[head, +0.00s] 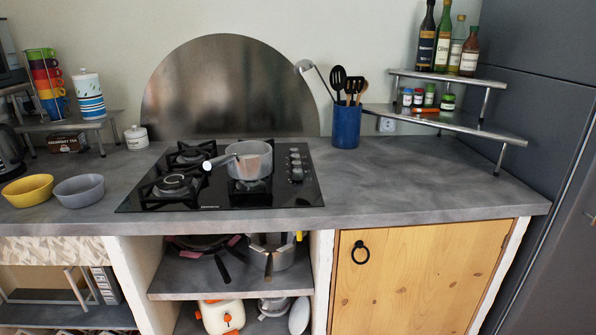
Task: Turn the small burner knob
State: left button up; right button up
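The black glass hob (226,198) is set in the grey counter. A column of several small dark knobs (296,165) stands along its right side; I cannot tell from here which one belongs to the small burner. A grey saucepan (251,160) with its handle pointing left sits on a right-hand burner. The left burners, a front one (174,184) and a back one (193,154), are bare. Neither of my grippers shows in the head view.
A blue utensil pot (346,128) and a two-level corner shelf (450,121) with bottles stand behind and right of the hob. Yellow (27,190) and grey (79,191) bowls are at the left. The counter right of the knobs is clear.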

aim_at(297, 173)
jog(key=l+u, duration=0.1)
jog(key=u, duration=0.35)
jog(key=i+l+u, duration=0.1)
jog(key=u, duration=0.4)
jog(key=l+u, duration=0.15)
jog(key=u, duration=0.3)
jog(key=l+u, duration=0.3)
jog(key=l, duration=0.15)
jog(key=k+l+u, duration=0.1)
jog(key=l+u, duration=0.2)
jog(key=l, duration=0.1)
